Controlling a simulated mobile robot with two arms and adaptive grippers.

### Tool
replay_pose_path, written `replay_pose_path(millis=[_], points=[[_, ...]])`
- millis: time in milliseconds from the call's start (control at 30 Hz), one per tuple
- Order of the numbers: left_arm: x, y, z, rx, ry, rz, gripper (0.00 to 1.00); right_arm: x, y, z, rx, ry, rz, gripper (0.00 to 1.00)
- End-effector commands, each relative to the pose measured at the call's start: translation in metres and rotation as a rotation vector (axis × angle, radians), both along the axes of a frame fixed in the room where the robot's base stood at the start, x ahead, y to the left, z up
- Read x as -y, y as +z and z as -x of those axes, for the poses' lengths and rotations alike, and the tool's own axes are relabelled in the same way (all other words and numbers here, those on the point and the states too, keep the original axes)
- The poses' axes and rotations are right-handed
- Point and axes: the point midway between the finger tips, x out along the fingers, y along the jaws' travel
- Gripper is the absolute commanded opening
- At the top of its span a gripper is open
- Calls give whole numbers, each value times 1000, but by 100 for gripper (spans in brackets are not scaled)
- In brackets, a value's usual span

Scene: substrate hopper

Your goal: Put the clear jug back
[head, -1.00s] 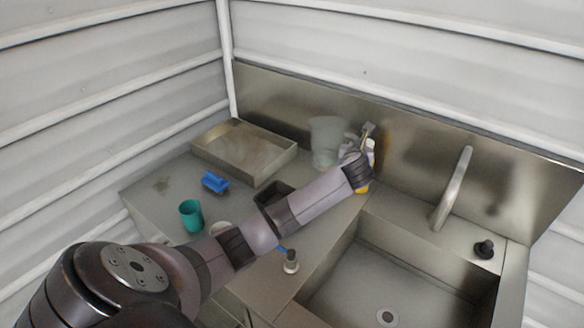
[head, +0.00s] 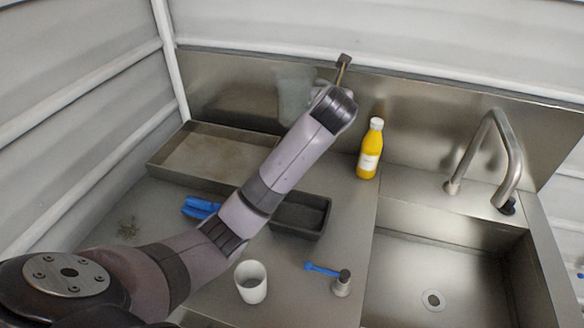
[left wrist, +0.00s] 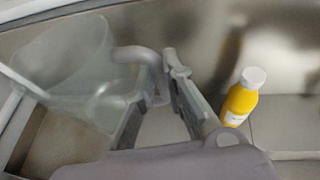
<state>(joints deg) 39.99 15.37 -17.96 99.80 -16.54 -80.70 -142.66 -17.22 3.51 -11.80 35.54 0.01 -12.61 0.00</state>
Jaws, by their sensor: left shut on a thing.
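The clear jug (head: 294,95) shows as a faint, see-through shape in front of the steel back panel, behind my left wrist. In the left wrist view the jug (left wrist: 68,65) fills the left side, tilted in the picture. Its handle (left wrist: 135,55) runs between the fingers of my left gripper (left wrist: 158,80), which is shut on it. In the head view the fingers are mostly hidden by my wrist. The jug appears held above the counter, near the right end of the shallow metal tray (head: 160,160). My right gripper is not in view.
A yellow bottle (head: 369,155) stands right of my wrist, also in the left wrist view (left wrist: 241,100). A dark bin (head: 318,228), blue object (head: 199,207), white cup (head: 250,284) and blue-handled brush (head: 340,285) are on the counter. The sink (head: 440,262) and faucet (head: 500,150) are right.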

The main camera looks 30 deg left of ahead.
Motion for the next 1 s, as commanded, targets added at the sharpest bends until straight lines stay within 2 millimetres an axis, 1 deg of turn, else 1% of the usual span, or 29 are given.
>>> replay_pose_path(millis=[33,167,300,400,533,633,800,867,1000], points=[[1,-6,0,-3,-3,0,0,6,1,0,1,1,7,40],[1,-34,1,-7,-2,1,0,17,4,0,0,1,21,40],[1,-70,1,-7,0,1,0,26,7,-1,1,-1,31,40],[2,-96,1,-6,-2,0,0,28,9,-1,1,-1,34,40],[1,-126,1,-5,0,0,0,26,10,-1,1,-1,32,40],[2,-142,1,-4,-2,-1,0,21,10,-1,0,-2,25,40],[1,-155,0,0,0,-1,0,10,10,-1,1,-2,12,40],[2,-161,0,-1,0,0,0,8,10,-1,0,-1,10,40],[2,-183,1,-3,0,0,0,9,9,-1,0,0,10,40]])
